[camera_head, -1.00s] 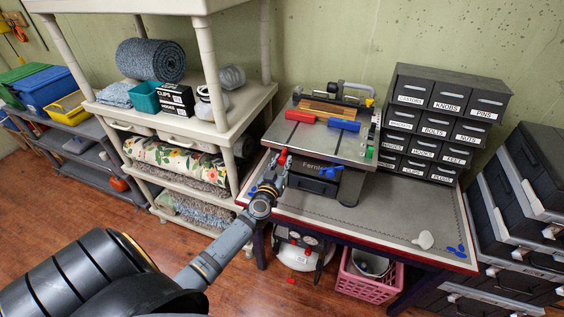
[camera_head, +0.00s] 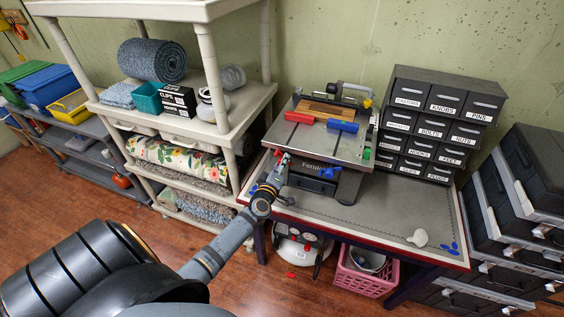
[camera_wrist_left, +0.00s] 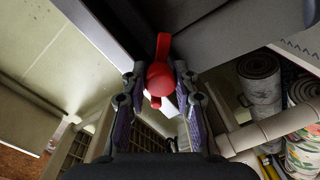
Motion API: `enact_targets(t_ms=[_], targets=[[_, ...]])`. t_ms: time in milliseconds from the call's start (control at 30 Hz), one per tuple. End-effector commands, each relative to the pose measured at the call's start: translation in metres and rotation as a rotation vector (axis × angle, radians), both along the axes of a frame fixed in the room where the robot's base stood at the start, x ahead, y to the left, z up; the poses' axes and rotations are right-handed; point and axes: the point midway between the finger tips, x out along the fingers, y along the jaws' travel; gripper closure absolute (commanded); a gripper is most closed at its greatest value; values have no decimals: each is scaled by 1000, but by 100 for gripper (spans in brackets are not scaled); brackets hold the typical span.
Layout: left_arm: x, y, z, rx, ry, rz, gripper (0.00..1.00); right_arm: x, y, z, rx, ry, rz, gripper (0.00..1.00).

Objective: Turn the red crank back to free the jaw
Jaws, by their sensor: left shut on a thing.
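The red crank (camera_wrist_left: 160,76) sits between the fingers of my left gripper (camera_wrist_left: 160,105) in the left wrist view, at the front left of the bench machine. The left gripper (camera_head: 281,161) is shut on it; in the head view the gripper largely covers the crank. The machine's grey top plate (camera_head: 318,143) carries a red block (camera_head: 299,117) and a blue block (camera_head: 342,126), with a wooden strip (camera_head: 327,109) behind them. I cannot tell which part is the jaw or whether it is clamped. My right gripper is not in view.
The machine stands on a grey workbench (camera_head: 375,215) beside a black drawer cabinet (camera_head: 440,125). A beige shelf unit (camera_head: 218,75) stands close on the left. A pink crate (camera_head: 365,282) is under the bench. The bench's front right is mostly clear.

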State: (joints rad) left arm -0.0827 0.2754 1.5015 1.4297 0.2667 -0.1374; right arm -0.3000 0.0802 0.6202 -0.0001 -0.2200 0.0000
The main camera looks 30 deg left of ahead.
Motion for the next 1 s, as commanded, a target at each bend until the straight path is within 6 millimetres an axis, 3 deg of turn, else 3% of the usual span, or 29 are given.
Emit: enact_targets(t_ms=[700, 1000], targets=[[0, 1, -2, -646, -153, 1, 100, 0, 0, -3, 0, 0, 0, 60], [-1, 1, -2, -833, -198, 1, 100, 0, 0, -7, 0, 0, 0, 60]])
